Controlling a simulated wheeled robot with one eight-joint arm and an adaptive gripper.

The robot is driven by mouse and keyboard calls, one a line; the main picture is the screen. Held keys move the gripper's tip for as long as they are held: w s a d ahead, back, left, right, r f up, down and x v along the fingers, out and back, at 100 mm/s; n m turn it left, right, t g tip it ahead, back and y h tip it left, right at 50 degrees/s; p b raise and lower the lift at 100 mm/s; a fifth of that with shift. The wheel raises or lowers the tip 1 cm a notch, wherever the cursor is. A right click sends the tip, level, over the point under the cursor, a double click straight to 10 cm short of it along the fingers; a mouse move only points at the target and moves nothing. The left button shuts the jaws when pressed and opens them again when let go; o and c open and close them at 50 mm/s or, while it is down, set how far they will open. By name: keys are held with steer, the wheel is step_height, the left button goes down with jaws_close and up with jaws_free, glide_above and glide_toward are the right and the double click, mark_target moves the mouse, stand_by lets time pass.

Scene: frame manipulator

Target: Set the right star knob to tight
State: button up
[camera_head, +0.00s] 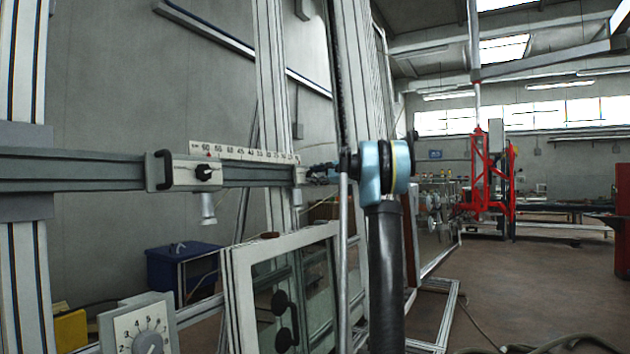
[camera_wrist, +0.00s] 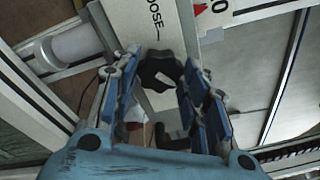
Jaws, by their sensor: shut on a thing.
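The right star knob (camera_wrist: 158,73) is black with a white pointer mark, in the middle of the wrist view. It sits on a pale plate (camera_wrist: 148,20) printed with "OOSE", its first letter cut off, and a curved arrow. My gripper (camera_wrist: 168,66) has its two blue-padded fingers on either side of the knob, shut on it. In the head view my gripper (camera_head: 322,170) reaches the right end of the scaled rail (camera_head: 245,173), and the right knob is hidden there. Another black star knob (camera_head: 203,172) sits on the left slider (camera_head: 180,174).
A numbered dial box (camera_head: 140,325) stands at lower left. A blue box (camera_head: 183,262) and a framed glass panel (camera_head: 280,290) lie below the rail. Upright metal profiles stand close behind my arm. Open floor (camera_head: 550,270) lies to the right.

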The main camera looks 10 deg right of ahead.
steer(key=shift+f+m+g, duration=0.1)
steer(key=shift+m+g, duration=0.2)
steer(key=shift+m, duration=1.8)
steer(key=o, duration=1.1)
steer(key=shift+c, duration=0.2)
steer(key=shift+d, duration=0.1)
steer(key=v, duration=1.1)
steer(key=shift+s+d, duration=0.25)
steer(key=shift+s, duration=0.1)
